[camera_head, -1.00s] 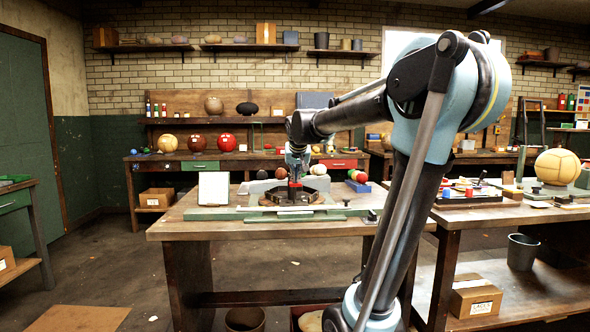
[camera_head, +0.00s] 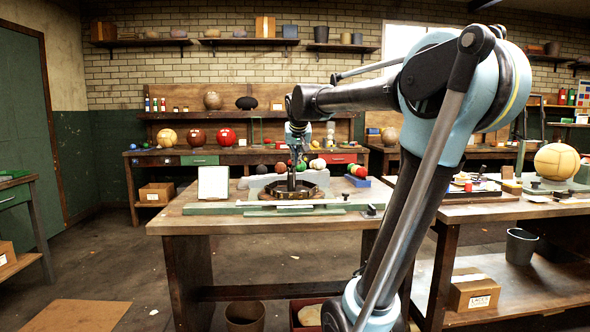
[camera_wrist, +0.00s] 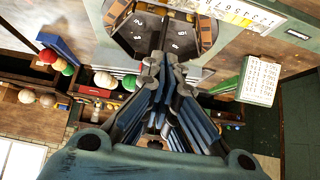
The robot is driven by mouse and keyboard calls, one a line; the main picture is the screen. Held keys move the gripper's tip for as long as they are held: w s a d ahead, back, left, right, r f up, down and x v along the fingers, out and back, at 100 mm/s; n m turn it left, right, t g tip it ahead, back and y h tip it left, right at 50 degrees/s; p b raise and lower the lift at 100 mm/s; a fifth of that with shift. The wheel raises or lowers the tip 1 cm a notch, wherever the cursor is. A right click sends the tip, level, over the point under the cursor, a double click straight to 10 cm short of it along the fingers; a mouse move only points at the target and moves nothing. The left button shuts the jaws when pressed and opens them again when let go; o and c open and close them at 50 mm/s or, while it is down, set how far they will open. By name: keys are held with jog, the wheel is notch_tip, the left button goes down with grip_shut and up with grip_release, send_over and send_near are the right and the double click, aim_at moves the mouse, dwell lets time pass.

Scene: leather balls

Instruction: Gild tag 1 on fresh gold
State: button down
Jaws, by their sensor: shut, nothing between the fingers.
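My gripper (camera_head: 291,187) is shut and empty. It points down over a dark octagonal ring (camera_head: 268,193) on the front workbench. A pale strip with a row of numbers (camera_wrist: 238,14) runs beside the ring. A white card with lines of figures (camera_wrist: 260,80) stands to the right in that view; it is the upright card (camera_head: 213,182) in the head view. I cannot pick out tag 1 or fresh gold.
A blue stand with coloured balls (camera_head: 358,181) is right of the ring. A green rail (camera_head: 212,208) runs along the bench front. The right bench (camera_head: 470,212) holds a tan ball (camera_head: 556,163) and small items.

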jog(key=v, duration=0.7)
jog(key=shift+s+r, duration=0.15)
jog(key=shift+s, duration=0.25)
